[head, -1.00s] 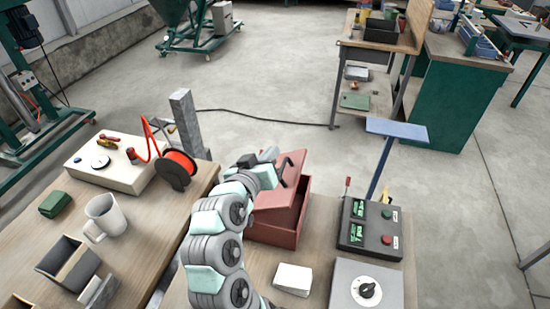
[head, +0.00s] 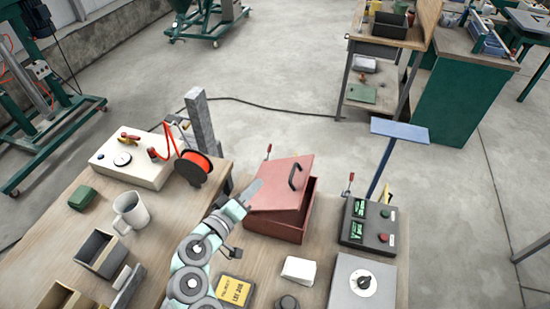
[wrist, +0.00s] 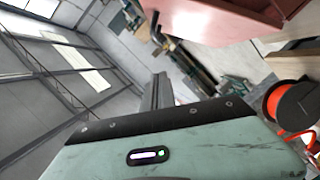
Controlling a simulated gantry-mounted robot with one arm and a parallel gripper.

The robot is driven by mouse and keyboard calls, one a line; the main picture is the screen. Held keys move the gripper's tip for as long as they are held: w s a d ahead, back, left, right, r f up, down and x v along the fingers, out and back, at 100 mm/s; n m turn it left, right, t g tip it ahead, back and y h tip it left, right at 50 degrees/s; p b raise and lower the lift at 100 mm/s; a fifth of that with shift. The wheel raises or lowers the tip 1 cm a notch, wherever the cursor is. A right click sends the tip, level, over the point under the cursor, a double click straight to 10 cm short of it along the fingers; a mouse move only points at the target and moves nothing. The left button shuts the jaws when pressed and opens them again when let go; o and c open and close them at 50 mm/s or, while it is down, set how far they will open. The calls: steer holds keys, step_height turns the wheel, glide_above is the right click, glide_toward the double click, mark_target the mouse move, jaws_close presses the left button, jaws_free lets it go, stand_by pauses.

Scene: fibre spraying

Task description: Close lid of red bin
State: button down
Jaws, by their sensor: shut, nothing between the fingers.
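The red bin (head: 272,230) stands on the bench. Its red lid (head: 280,187), with a black handle (head: 296,176), lies tilted over it, and a dark gap shows under the lid's right side. My gripper (head: 254,187) is shut and empty, pointing at the lid's left edge, away from the handle. I cannot tell whether it touches the lid. In the wrist view the red of the bin or lid (wrist: 225,18) fills the upper right, and my shut grey fingers (wrist: 157,90) show past the teal gripper body.
A black-and-orange spool (head: 194,168) and a grey pillar (head: 198,118) stand left of the bin. A control box (head: 368,228) with a blue-topped post (head: 400,130) is on the right. A white block (head: 298,270) and a yellow-labelled box (head: 234,291) lie in front.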

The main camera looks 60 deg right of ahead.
steer(key=n, duration=0.1)
steer(key=p, duration=0.4)
glide_above(282, 188)
steer(key=f, duration=0.3)
steer(key=shift+w+a, duration=0.1)
steer(key=shift+w, duration=0.3)
steer(key=shift+s+f, duration=0.35)
steer(key=shift+s, duration=0.15)
